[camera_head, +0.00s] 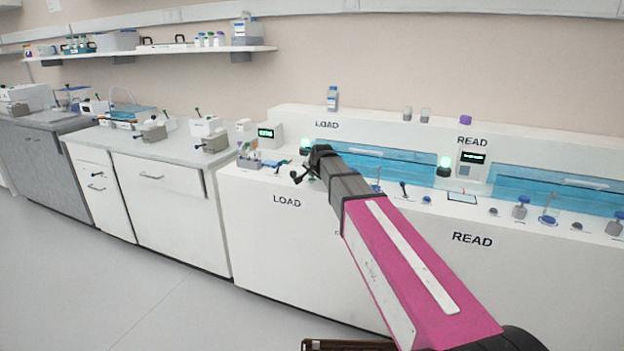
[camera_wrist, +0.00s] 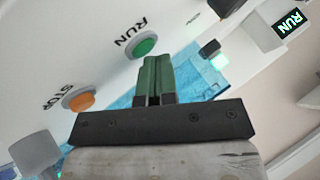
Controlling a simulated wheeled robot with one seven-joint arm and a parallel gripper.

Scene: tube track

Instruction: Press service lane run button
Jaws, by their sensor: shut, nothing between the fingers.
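The green round button (camera_wrist: 145,43) labelled RUN is in the wrist view, on a white panel just beyond my fingertips. An orange round button (camera_wrist: 79,101) labelled STOP is on the same panel, to the lower left. My gripper (camera_wrist: 156,62) is shut and empty, its green-tinted fingers pointing at the RUN button's near edge. I cannot tell whether they touch it. In the head view my gripper (camera_head: 304,174) is over the LOAD end of the white bench, and the buttons cannot be made out there.
A small display (camera_wrist: 289,22) reading RUN is at the upper right of the wrist view. In the head view the white bench (camera_head: 290,225) holds blue-covered channels (camera_head: 400,168), green lamps (camera_head: 444,163) and several small caps and bottles. Open floor (camera_head: 130,285) is at the left.

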